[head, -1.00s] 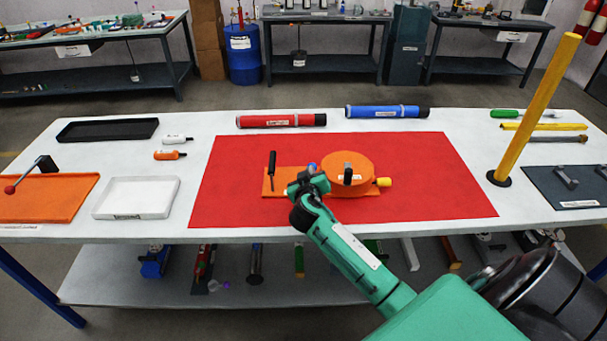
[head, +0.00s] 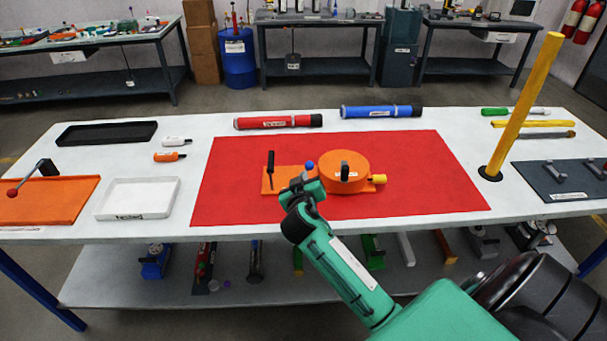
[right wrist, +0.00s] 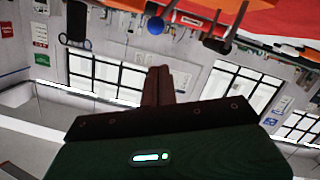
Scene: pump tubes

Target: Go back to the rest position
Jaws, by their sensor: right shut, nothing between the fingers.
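My right gripper (head: 300,186) is in front of the orange pump (head: 342,170) in the head view and hides part of its base. The pump lies on the red mat (head: 420,195), with a black upright handle at its left, a blue ball near its middle and a yellow nub at its right. In the right wrist view the gripper's fingers (right wrist: 158,85) are together with nothing between them. That view also shows the blue ball (right wrist: 155,25) apart from the fingers. My left gripper is not in view.
A red tube (head: 278,121) and a blue tube (head: 380,111) lie behind the mat. A yellow post (head: 522,110) stands at the right. A white tray (head: 138,198), a black tray (head: 105,133) and an orange tray (head: 45,200) are at the left. The mat's left part is bare.

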